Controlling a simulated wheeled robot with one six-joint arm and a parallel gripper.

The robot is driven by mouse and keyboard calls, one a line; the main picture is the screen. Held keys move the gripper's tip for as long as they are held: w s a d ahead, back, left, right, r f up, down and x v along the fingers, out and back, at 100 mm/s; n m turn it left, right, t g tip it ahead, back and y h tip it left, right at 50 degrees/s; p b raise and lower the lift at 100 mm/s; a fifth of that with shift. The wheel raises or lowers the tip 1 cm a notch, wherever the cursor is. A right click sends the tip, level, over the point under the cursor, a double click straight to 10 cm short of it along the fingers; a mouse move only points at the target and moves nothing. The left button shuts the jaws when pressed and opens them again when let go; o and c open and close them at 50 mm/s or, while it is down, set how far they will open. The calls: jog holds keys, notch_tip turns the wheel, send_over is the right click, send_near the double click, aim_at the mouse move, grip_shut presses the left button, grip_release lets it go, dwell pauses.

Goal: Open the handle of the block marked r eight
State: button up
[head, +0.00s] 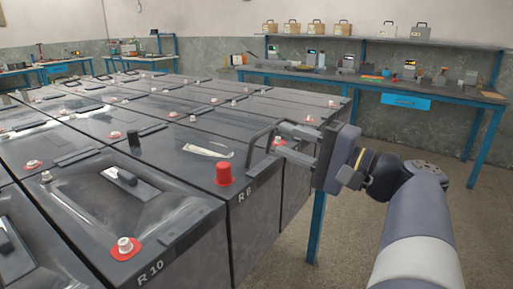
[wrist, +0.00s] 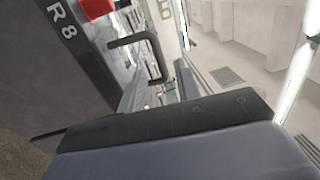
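The block marked R 8 (head: 262,222) is a dark grey battery case in the near row, its white label on the front face. The label also shows in the wrist view (wrist: 62,22). A black handle (head: 258,139) stands raised as a loop at the block's right end; the wrist view shows the same loop (wrist: 134,40). My gripper (head: 279,138) is at the handle from the right, its two pale fingers spread apart. The fingertips are close to the handle's outer end; I cannot tell whether they touch it.
A red cap (head: 223,174) sticks up on R 8, left of the handle. The block marked R 10 (head: 160,240) stands nearer, with its handle (head: 126,177) lying flat. Open floor lies to the right, before a blue-legged workbench (head: 440,93).

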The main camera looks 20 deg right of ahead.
jog(key=v, duration=0.6)
jog(key=shift+s+d+p, duration=0.15)
jog(key=shift+s+p, duration=0.05)
jog(key=shift+p, duration=0.15)
